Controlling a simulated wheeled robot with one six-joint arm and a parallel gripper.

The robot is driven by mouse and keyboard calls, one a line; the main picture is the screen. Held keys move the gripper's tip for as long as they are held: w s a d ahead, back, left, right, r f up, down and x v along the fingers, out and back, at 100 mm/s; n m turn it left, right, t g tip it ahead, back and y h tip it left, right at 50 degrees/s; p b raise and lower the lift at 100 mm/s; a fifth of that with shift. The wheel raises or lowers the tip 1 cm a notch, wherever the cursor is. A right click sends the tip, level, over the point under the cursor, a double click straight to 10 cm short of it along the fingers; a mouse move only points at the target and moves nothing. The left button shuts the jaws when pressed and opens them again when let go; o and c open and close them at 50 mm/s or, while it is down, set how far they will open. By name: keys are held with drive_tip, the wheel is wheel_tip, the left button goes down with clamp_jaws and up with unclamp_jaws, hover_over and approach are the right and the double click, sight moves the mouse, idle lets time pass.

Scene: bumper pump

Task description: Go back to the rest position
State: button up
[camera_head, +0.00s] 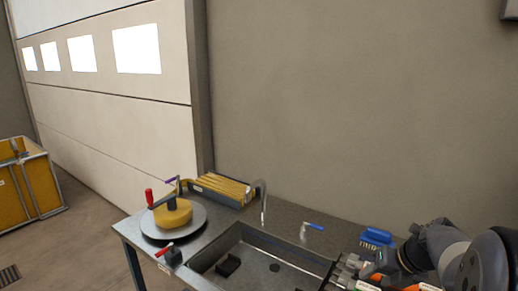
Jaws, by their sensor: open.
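My gripper (352,269) is at the lower right, at the end of my grey and black arm. It is over the right end of the sink, open, and its fingers are small and partly mixed with the things behind them. A grey turntable (159,229) on the left of the bench carries a round yellow part (173,212) with a dark knob on top. My gripper is well apart from both.
A steel bench holds a sink (285,265) with a dark block (228,265) in it. Around it are a tap (264,205), a tray of yellow pieces (222,187), a red-handled clamp (172,254) and a blue brush (377,237). A yellow crate (40,185) stands far left.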

drive_tip(key=f, duration=0.4)
drive_tip(key=f+b, duration=0.1)
drive_tip(key=f, duration=0.3)
drive_tip(key=shift+w+f, duration=0.2)
drive_tip(key=shift+f, duration=0.15)
